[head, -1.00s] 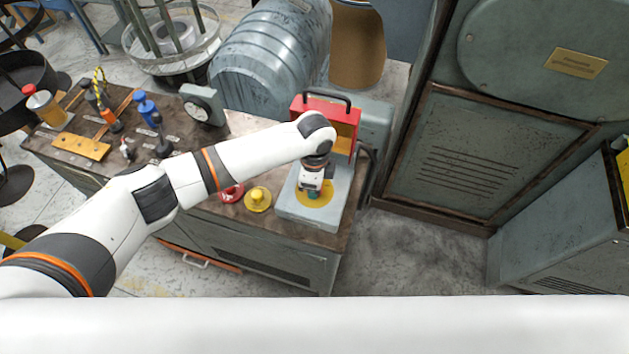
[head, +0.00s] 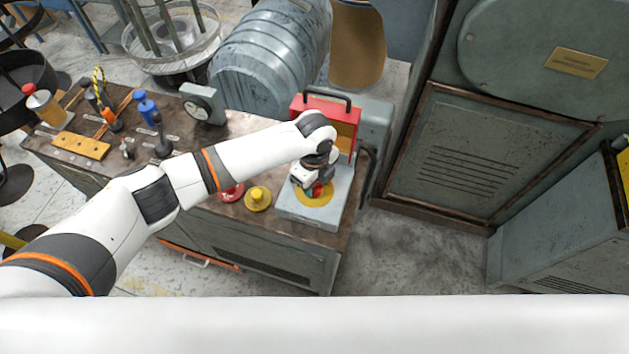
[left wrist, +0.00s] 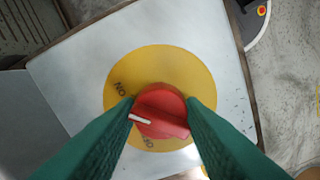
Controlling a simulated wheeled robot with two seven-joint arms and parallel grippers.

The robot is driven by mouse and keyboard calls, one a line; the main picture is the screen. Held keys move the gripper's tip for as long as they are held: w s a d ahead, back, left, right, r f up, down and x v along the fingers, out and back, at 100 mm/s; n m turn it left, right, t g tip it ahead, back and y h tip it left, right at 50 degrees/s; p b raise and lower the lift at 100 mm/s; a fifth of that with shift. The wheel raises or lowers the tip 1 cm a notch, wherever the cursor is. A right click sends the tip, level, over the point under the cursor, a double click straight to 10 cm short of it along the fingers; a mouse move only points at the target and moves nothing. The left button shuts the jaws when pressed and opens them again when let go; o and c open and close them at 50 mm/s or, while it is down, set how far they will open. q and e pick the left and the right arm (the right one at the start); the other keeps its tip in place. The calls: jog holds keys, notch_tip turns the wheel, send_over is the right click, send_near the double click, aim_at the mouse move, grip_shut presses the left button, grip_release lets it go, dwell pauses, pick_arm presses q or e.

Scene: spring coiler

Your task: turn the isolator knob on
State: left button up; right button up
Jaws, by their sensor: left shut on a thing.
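The isolator knob is red and round with a raised grip bar and a white pointer mark; it shows in the left wrist view (left wrist: 162,112) and small in the head view (head: 317,189). It sits on a yellow disc (left wrist: 180,65) on a pale grey box (head: 300,213). My left gripper (left wrist: 160,108) is shut on the knob, one green finger on each side. The white mark points left in the wrist view, between the ON label (left wrist: 121,90) and a second label (left wrist: 149,142) partly hidden below the knob. My right gripper is not in view.
A red toolbox-like case (head: 325,117) with a black handle stands behind the box. A yellow knob-like piece (head: 257,198) and a red ring (head: 231,192) lie to its left. Tools and a gauge (head: 202,104) stand further left. A large cabinet (head: 500,150) is on the right.

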pick_arm(q)
jog(key=shift+r, duration=0.1)
jog(key=o, duration=1)
